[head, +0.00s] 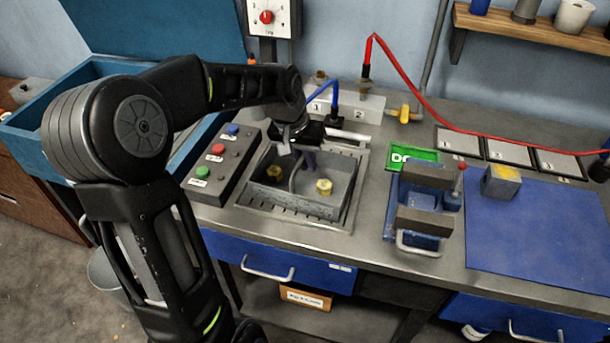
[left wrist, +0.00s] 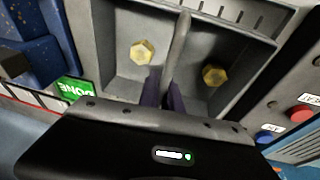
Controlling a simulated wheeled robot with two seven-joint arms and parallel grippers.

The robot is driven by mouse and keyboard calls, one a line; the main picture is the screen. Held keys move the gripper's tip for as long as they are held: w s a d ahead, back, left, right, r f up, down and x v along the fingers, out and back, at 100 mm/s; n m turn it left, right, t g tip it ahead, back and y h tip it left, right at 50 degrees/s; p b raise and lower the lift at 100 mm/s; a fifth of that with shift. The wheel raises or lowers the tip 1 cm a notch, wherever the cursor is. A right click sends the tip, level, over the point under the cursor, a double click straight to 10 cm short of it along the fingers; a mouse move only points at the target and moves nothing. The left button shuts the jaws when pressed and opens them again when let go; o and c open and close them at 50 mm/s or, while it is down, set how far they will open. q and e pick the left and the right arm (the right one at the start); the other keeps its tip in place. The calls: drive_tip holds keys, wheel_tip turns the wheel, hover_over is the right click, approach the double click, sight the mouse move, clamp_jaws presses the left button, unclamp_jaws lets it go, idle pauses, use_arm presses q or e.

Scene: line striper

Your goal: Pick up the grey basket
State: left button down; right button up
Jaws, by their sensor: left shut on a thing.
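The grey basket (head: 286,203) sits in a recessed basin in the workbench, with brass-coloured hex pieces inside it. In the left wrist view its grey inside (left wrist: 122,68) shows a brass piece on either side of the handle (left wrist: 178,48). My left gripper (head: 308,160) reaches down over the basket from the back. Its dark purple fingers (left wrist: 164,92) are shut on the basket's handle, near the middle. My gripper's body hides the rear of the basket. I cannot tell whether the basket is clear of the basin floor.
A button box (head: 217,158) stands left of the basin. A blue vise (head: 421,205) and a green DONE plate (head: 413,156) are on the right. A blue mat (head: 540,235) holds a grey-yellow block (head: 501,182). A blue cable (head: 321,91) hangs behind the basin.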

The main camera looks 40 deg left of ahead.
use_arm(q)
drive_tip(key=shift+r, duration=0.1)
wheel_tip(320, 180, up, 10)
drive_tip(key=shift+f+b, duration=0.1)
drive_tip(key=shift+b, duration=0.45)
idle(0.5)
